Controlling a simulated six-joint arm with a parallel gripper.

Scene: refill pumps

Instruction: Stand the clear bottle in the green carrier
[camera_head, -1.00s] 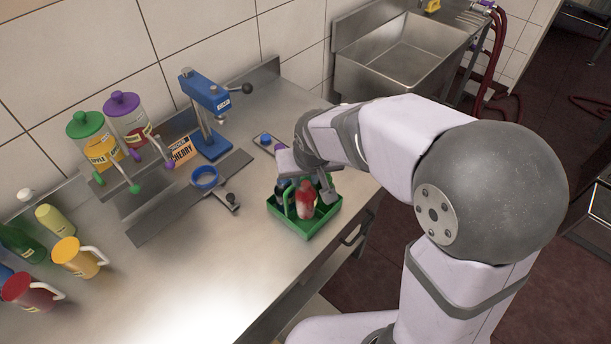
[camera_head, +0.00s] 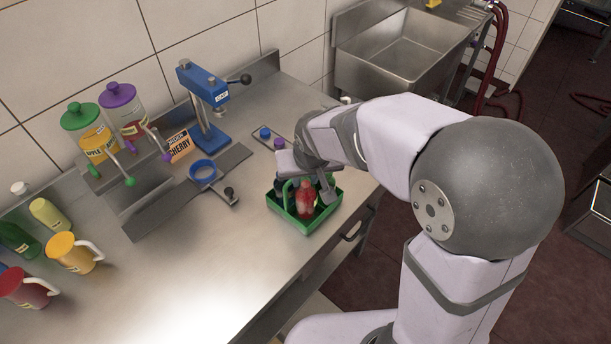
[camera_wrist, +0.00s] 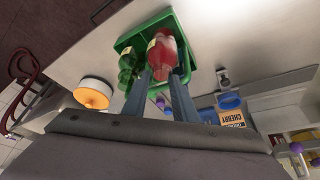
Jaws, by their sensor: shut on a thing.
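The clear bottle (camera_head: 305,200) has red contents and stands roughly upright inside the green carrier (camera_head: 307,231). My gripper (camera_wrist: 162,76) is shut on this bottle, which also shows between the fingers in the wrist view (camera_wrist: 163,52). A green bottle (camera_wrist: 127,66) is beside it in the carrier (camera_wrist: 150,24). My wrist hides part of the carrier in the head view. I cannot tell whether the bottle's base touches the carrier floor.
A blue press (camera_head: 203,98) stands behind, left of the carrier. A CHERRY card (camera_head: 180,146), two dispensers with green (camera_head: 80,116) and purple (camera_head: 119,96) lids, and several jugs and bottles are further left. A small tray with blue and purple caps (camera_head: 279,143) lies behind the carrier.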

